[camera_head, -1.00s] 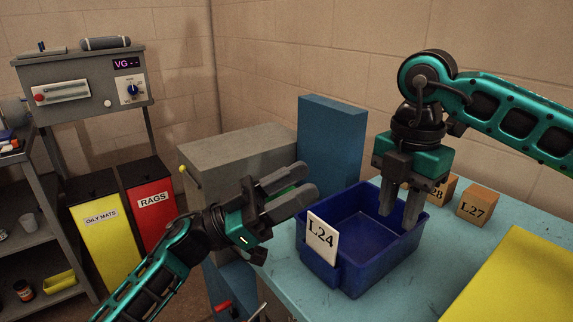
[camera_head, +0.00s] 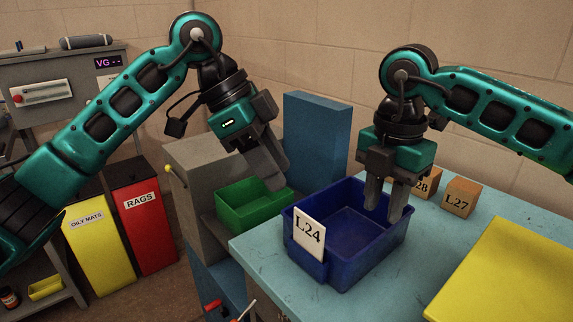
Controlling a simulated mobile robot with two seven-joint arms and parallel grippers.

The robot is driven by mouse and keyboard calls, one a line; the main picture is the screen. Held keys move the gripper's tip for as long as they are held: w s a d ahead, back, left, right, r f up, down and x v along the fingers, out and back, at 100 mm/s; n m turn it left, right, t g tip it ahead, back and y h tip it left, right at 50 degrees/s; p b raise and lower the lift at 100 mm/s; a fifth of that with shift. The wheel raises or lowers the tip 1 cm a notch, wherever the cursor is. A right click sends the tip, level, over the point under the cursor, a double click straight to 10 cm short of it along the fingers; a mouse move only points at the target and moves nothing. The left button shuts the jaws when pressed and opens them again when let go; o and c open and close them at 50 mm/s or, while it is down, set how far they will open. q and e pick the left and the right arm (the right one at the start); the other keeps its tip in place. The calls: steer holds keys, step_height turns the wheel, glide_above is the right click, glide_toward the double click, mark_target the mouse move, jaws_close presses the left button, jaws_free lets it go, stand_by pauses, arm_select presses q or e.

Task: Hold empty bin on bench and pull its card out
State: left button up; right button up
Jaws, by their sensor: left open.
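The blue bin (camera_head: 365,262) stands upright on the light-blue bench (camera_head: 270,270) and looks empty inside. A white card (camera_head: 309,241) marked L24 sits on its front-left face. My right gripper (camera_head: 385,205) reaches down at the bin's far right side, with its fingertips low against that wall. A narrow gap shows between its fingers, but whether they grip the wall is unclear. My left gripper (camera_head: 268,172) is open and empty, pointing down above and behind the green bin (camera_head: 258,207), to the left of the blue bin and apart from the card.
Wooden blocks, one marked L27 (camera_head: 461,197), stand behind the bin to the right. A yellow panel (camera_head: 515,270) covers the bench's right front. A tall blue box (camera_head: 318,140) stands behind. Yellow (camera_head: 100,250) and red (camera_head: 145,225) waste bins stand at the left.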

mark_target(369, 271)
step_height(369, 271, down, 13)
steer(key=shift+r, duration=0.1)
stand_by(0.4)
steer(key=shift+c, duration=0.3)
jaws_close()
stand_by(0.3)
